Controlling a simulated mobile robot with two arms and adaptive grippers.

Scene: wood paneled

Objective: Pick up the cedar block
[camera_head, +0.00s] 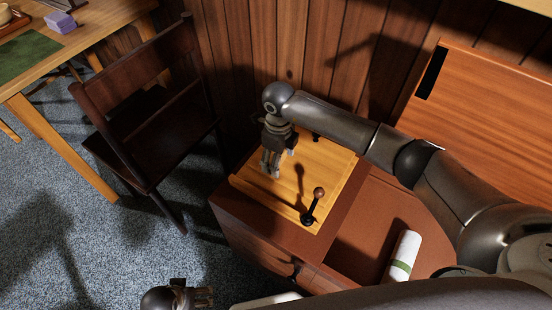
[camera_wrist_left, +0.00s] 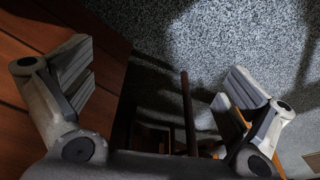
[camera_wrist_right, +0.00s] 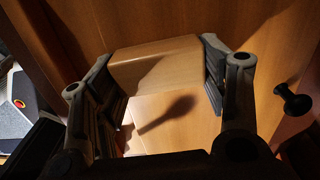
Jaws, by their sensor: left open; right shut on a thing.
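The cedar block (camera_wrist_right: 155,62) is a smooth tan-brown wooden block in the right wrist view, between the fingers of my right gripper (camera_wrist_right: 160,70). My right gripper is shut on it. In the head view this gripper (camera_head: 271,163) points down over a yellow wooden board (camera_head: 327,185) on the brown cabinet; the block is mostly hidden there by the fingers. I cannot tell how high it is above the board. My left gripper (camera_wrist_left: 158,75) is open and empty, low beside the cabinet and over the floor; it shows at the bottom edge of the head view (camera_head: 202,297).
A lever with a brown knob (camera_head: 319,193) stands at the board's front corner. A white roll with a green band (camera_head: 404,255) lies to the right. A dark wooden chair (camera_head: 135,110) and a table (camera_head: 95,40) with a purple block (camera_head: 60,22) are at left.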

